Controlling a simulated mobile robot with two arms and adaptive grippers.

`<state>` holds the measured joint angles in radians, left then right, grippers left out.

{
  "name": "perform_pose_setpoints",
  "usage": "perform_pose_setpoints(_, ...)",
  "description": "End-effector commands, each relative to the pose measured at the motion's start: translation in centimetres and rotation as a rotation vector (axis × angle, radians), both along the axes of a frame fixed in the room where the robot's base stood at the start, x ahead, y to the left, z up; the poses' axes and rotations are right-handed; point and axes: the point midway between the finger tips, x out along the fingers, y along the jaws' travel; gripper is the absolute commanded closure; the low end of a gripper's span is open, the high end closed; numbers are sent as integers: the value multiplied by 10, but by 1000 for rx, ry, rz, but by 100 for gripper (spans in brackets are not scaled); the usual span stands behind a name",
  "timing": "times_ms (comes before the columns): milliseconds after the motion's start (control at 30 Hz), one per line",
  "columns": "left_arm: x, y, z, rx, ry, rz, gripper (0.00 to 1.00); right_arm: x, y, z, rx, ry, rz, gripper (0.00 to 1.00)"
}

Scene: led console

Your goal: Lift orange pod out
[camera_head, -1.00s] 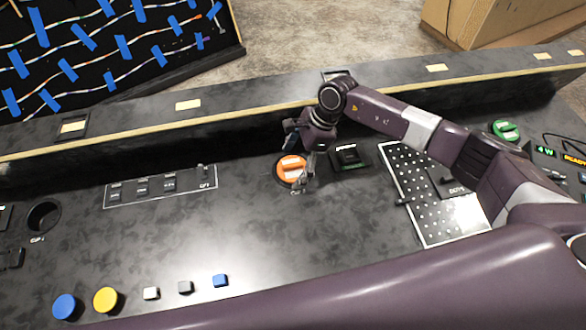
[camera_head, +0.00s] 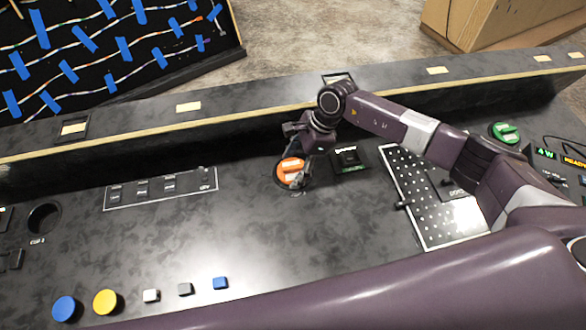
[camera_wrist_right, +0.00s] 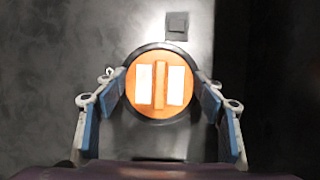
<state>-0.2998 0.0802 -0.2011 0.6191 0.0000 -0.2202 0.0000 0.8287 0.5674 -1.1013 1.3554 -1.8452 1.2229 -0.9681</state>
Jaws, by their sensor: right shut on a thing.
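The orange pod (camera_head: 287,168) is a round orange disc with a raised bar and two pale patches. It sits in a dark round socket in the console, near the back wall. My right gripper (camera_head: 300,177) reaches down over it from the right and hides part of its right side. In the right wrist view the pod (camera_wrist_right: 160,60) lies centred between the two fingers, one on each side of its rim, and the gripper is shut on it. A dark ring surrounds the pod. My left gripper is not in view.
The console top (camera_head: 230,230) is clear in the middle. An empty round hole (camera_head: 44,217) is at the left. A green pod (camera_head: 505,132) is at the right. A perforated plate (camera_head: 425,210) lies under my right arm. A low back wall (camera_head: 235,104) runs behind the pod.

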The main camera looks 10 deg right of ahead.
Motion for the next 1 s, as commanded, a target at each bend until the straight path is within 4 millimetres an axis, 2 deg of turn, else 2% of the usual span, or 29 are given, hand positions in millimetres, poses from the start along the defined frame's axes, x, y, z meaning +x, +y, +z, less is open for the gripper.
perform_pose_setpoints(267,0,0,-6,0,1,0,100,2,0,30,1,-6,2,62)
perform_pose_setpoints(467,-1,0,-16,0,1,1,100,3,0,75,2,-9,1,62)
perform_pose_setpoints(800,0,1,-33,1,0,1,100,2,0,160,1,-7,1,62)
perform_pose_setpoints(1000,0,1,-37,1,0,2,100,1,0,190,1,-4,0,62)
